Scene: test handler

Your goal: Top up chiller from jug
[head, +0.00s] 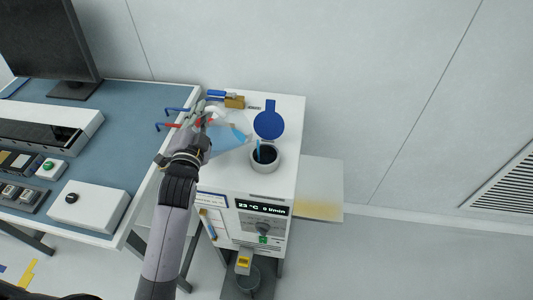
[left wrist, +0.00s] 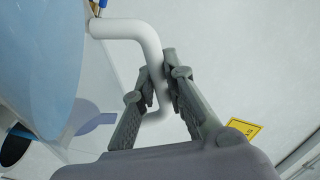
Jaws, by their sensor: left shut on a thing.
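The clear jug (head: 230,132), holding blue liquid, is tilted above the top of the white chiller (head: 283,182). My left gripper (head: 205,118) is shut on the jug's white handle. In the left wrist view the gripper (left wrist: 158,88) has its two fingers on either side of the handle (left wrist: 150,40), with the blue jug body (left wrist: 40,60) at the left. The chiller's round filler opening (head: 265,157) is dark inside, with its blue cap (head: 268,124) swung open behind it. A thin blue streak, like liquid, runs from near the jug's lip into the opening. My right gripper is not seen.
Blue-handled and red-handled valves (head: 178,112) and a brass fitting (head: 235,101) stand close behind and left of the jug. A blue-topped bench (head: 120,150) with a monitor (head: 50,40) is at left. A bucket (head: 241,280) stands below the chiller's drain.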

